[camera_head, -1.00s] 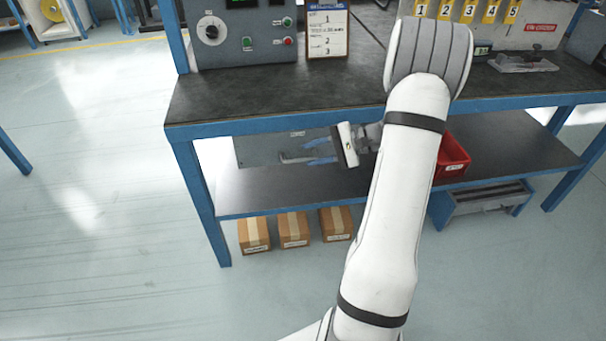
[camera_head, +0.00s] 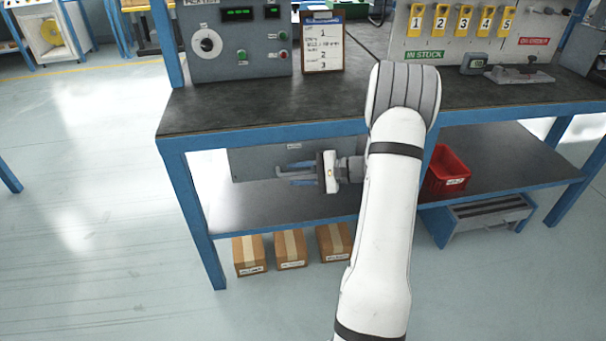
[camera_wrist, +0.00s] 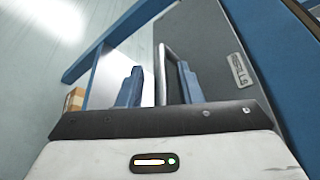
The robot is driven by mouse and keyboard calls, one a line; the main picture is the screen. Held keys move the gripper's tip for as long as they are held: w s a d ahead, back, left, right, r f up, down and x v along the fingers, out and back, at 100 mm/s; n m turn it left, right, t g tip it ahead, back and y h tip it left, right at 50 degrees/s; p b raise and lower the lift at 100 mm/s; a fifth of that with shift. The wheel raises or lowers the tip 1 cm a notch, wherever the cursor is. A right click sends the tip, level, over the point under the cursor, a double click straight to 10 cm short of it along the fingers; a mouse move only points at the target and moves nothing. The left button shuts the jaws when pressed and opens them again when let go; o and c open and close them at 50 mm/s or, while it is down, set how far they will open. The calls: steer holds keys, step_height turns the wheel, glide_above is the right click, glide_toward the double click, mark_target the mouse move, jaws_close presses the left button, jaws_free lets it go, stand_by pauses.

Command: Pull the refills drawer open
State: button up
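The refills drawer has a grey front (camera_head: 243,166) under the left part of the bench top; its label (camera_wrist: 238,68) reads REFILLS in the wrist view. Its bar handle (camera_wrist: 162,78) stands off the front. My gripper (camera_head: 288,174) reaches in from the right below the bench top, at the drawer front. In the wrist view its two blue fingers (camera_wrist: 160,88) are apart, with the handle bar showing between them. The gripper is open; I see no finger clearly pressing on the bar. The drawer looks closed, though my gripper partly hides its front.
The blue bench frame (camera_head: 262,135) runs just above the drawer. A lower shelf (camera_head: 235,205) lies below it, with a red bin (camera_head: 447,172) farther right. Several cardboard boxes (camera_head: 290,250) stand under the shelf. The floor (camera_head: 110,240) left of the bench is clear.

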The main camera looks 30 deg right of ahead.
jaws_close()
stand_by(0.5)
